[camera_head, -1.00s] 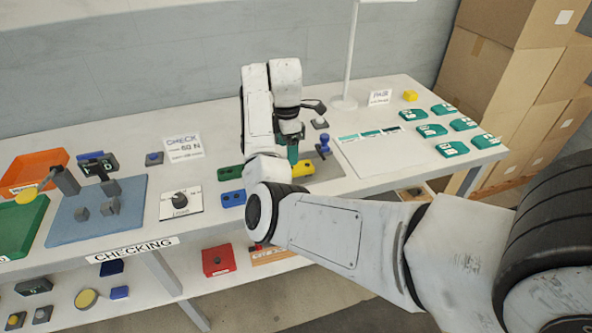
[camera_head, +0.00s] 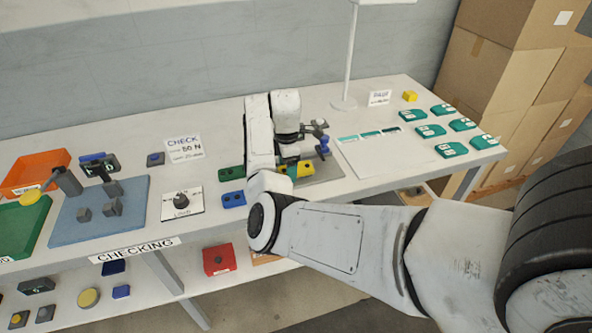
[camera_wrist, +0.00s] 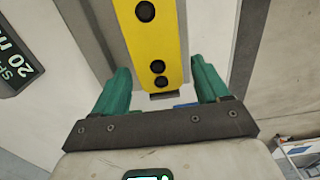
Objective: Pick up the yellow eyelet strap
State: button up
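The yellow eyelet strap (camera_head: 304,169) lies on a grey area of the bench, partly hidden by my gripper (camera_head: 290,155). In the wrist view the yellow strap (camera_wrist: 152,45) runs from the top edge down to between the two teal fingers, with several dark holes in its face. My gripper (camera_wrist: 161,66) is open, with one finger on either side of the strap. A gap shows between the strap and the fingers. I cannot tell the exact height between the fingertips and the strap.
A blue-handled tool (camera_head: 323,146) stands close on the right. A white pole (camera_head: 350,60) rises behind. Teal pieces (camera_head: 431,130) and a yellow block (camera_head: 410,96) lie farther right.

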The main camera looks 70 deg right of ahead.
jog(key=c, duration=1)
jog(key=shift+r, duration=0.15)
